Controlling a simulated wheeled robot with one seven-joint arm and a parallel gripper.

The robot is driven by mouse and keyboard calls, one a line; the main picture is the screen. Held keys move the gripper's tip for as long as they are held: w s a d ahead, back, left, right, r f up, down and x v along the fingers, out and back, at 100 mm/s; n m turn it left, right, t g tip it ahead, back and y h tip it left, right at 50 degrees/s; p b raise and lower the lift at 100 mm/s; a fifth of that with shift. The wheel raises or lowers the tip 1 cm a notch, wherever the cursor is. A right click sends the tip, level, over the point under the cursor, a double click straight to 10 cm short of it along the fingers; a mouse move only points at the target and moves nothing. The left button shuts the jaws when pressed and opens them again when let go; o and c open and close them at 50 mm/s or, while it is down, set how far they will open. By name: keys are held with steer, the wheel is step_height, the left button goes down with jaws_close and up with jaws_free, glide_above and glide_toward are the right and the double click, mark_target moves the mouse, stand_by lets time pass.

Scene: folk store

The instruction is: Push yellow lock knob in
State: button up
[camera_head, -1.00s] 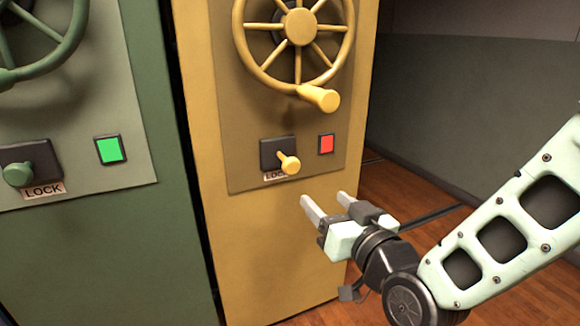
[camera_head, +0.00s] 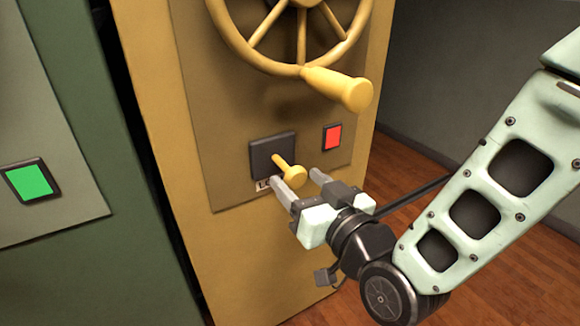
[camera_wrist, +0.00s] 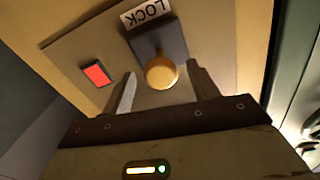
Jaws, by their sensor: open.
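The yellow lock knob (camera_head: 289,171) sticks out of a dark square plate (camera_head: 270,153) on the yellow cabinet's panel. A red indicator (camera_head: 333,136) is lit to the right of the plate. My gripper (camera_head: 299,180) is open, with its fingertips close to the knob and pointing toward the panel. In the wrist view the round knob end (camera_wrist: 161,72) shows between the two spread fingers, a little beyond them, with the LOCK label (camera_wrist: 146,12) above it. I cannot tell whether a finger touches the knob.
A yellow handwheel with a thick handle (camera_head: 338,88) juts out above the knob. A green cabinet (camera_head: 75,250) with a green indicator (camera_head: 30,181) stands at the left. Wooden floor (camera_head: 405,167) is open to the right.

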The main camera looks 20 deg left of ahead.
mark_target(299, 181)
steer(key=shift+w+a, duration=0.15)
steer(key=shift+a, duration=0.1)
jaws_close()
steer(key=x, duration=0.3)
steer(key=shift+a, duration=0.1)
jaws_free()
steer(key=shift+w, duration=0.15)
